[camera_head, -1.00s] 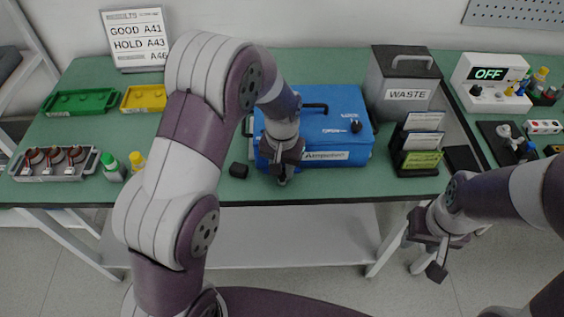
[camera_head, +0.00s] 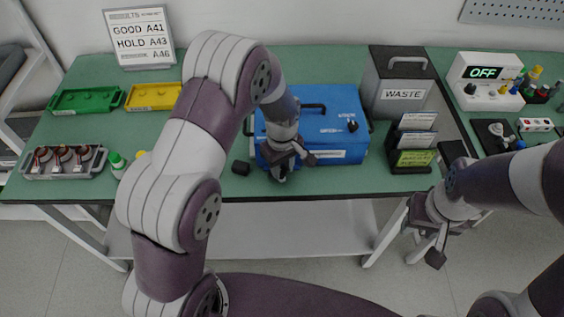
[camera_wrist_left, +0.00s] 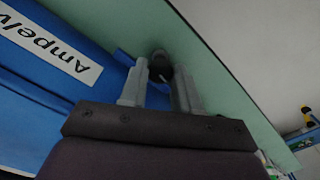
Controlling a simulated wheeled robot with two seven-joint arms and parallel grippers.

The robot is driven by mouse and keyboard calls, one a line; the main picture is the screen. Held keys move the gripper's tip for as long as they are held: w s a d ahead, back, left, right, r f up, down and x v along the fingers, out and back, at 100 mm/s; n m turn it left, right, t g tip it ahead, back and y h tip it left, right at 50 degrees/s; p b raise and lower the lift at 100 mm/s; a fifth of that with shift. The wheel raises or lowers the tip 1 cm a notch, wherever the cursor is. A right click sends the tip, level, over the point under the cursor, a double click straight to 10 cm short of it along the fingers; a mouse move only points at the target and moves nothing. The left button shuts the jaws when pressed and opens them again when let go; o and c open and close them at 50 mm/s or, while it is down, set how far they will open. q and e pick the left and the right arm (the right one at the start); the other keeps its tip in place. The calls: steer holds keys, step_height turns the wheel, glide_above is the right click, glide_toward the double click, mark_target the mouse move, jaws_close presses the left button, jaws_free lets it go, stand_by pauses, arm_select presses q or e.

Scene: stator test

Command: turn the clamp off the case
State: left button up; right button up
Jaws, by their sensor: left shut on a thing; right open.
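The blue case (camera_head: 338,125) stands on the green table with a black top handle and a white front label. It also shows in the left wrist view (camera_wrist_left: 40,85), with part of the label. My left gripper (camera_head: 279,176) points down at the case's front left. In the left wrist view its fingers (camera_wrist_left: 162,78) are shut on a small dark round part, which I take to be the clamp (camera_wrist_left: 160,58). Most of the clamp is hidden; I cannot tell whether it touches the case. My right gripper (camera_head: 437,245) is open and empty, in front of the table edge.
A small black block (camera_head: 240,168) lies left of the left gripper. A grey waste bin (camera_head: 405,95) and a card rack (camera_head: 412,158) stand right of the case. Green (camera_head: 86,101) and yellow (camera_head: 152,97) trays and a grey stator tray (camera_head: 63,173) are at the left.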

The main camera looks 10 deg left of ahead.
mark_target(282, 170)
arm_select(q)
steer(key=shift+w+r+n+p, duration=0.1)
steer(key=shift+n+p, duration=0.2)
steer(key=shift+n, duration=0.9)
steer(key=o, duration=0.8)
steer(key=shift+c, duration=0.2)
step_height(282, 170, up, 13)
steer(key=shift+f+b, duration=0.2)
steer(key=shift+b, duration=0.1)
